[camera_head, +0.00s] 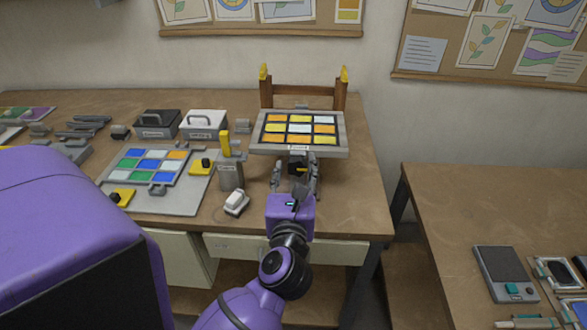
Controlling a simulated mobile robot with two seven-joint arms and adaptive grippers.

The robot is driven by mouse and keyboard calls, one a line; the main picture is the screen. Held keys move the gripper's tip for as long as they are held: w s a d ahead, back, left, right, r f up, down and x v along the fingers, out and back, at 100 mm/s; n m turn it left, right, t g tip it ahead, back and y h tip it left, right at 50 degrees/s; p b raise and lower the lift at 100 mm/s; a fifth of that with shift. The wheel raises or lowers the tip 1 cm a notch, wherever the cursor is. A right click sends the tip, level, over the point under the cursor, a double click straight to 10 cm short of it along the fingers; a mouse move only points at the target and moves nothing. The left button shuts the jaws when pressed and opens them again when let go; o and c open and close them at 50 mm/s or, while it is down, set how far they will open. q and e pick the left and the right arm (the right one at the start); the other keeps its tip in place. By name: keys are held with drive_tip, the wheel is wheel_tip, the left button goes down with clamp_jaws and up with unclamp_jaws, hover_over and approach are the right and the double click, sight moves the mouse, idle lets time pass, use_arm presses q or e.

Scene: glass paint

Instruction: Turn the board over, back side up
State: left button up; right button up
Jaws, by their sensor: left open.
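The board (336,147) is a grey-framed panel with a grid of yellow, orange and pale panes. It is tilted in front of a wooden stand (303,103) with two yellow-tipped posts, panes facing up toward me. A small label and grey tab show at its front edge. My left gripper (296,166) is open at the middle of the board's front edge, its fingers spread on either side of the tab area. I cannot tell whether it touches the board. My right gripper is not in view.
A second panel with blue, green and orange panes (142,170) lies on a grey tray (186,205) to the left. A grey holder with a yellow tool (229,172), a white block (236,202) and two caddies (157,122) stand nearby. The table right of the board is clear.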

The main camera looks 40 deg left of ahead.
use_arm(q)
drive_tip(key=shift+w+a, duration=0.2)
clamp_jaws()
drive_tip(key=shift+w, duration=0.1)
idle(0.4)
